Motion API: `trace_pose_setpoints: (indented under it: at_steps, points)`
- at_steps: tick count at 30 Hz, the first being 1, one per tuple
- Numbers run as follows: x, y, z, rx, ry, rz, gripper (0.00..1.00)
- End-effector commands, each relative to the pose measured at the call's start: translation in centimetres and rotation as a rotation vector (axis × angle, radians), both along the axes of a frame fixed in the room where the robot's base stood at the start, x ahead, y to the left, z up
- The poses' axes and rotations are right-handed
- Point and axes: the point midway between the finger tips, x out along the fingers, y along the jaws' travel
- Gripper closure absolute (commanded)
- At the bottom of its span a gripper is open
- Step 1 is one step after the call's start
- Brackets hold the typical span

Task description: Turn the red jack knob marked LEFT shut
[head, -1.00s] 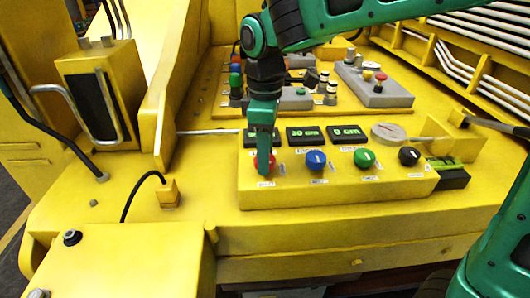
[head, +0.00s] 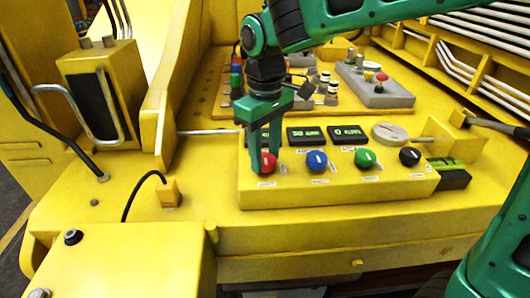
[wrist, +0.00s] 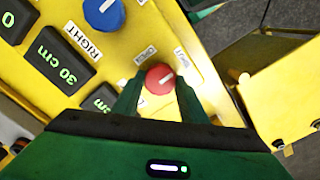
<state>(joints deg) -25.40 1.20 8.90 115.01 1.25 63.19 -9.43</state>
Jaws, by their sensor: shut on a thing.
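The red knob (head: 267,162) is the leftmost in the row on the yellow control box (head: 340,188). My green gripper (head: 265,160) points down at it from above, with its fingers on either side of the knob. In the wrist view the red knob (wrist: 160,79) sits between the two fingertips (wrist: 158,88), and the gripper is shut on it. A white line on the knob points towards the upper right, towards the SHUT label (wrist: 183,62). The OPEN label (wrist: 146,55) is beside it.
A blue knob (head: 316,161), a green knob (head: 364,158) and a black knob (head: 409,156) stand to the right. Displays reading 30 cm (head: 304,136) and 0 cm (head: 347,134) sit behind them. A yellow wall (head: 178,85) rises to the left.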

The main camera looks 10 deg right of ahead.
Motion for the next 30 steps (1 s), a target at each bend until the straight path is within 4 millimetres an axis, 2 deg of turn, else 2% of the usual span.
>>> trace_pose_setpoints:
  at_steps: [12,13,15,25,30]
  points:
    - [0.4,-0.1,0.2,0.004,-0.009,-0.015,0.84]
    - [0.4,-0.1,0.1,0.004,-0.009,-0.014,0.54]
    - [0.3,-0.1,0.1,0.003,-0.007,-0.013,0.43]
    - [0.1,-0.1,0.3,0.001,-0.002,-0.009,0.43]
    - [0.2,-0.1,2.2,0.002,-0.005,-0.01,0.43]
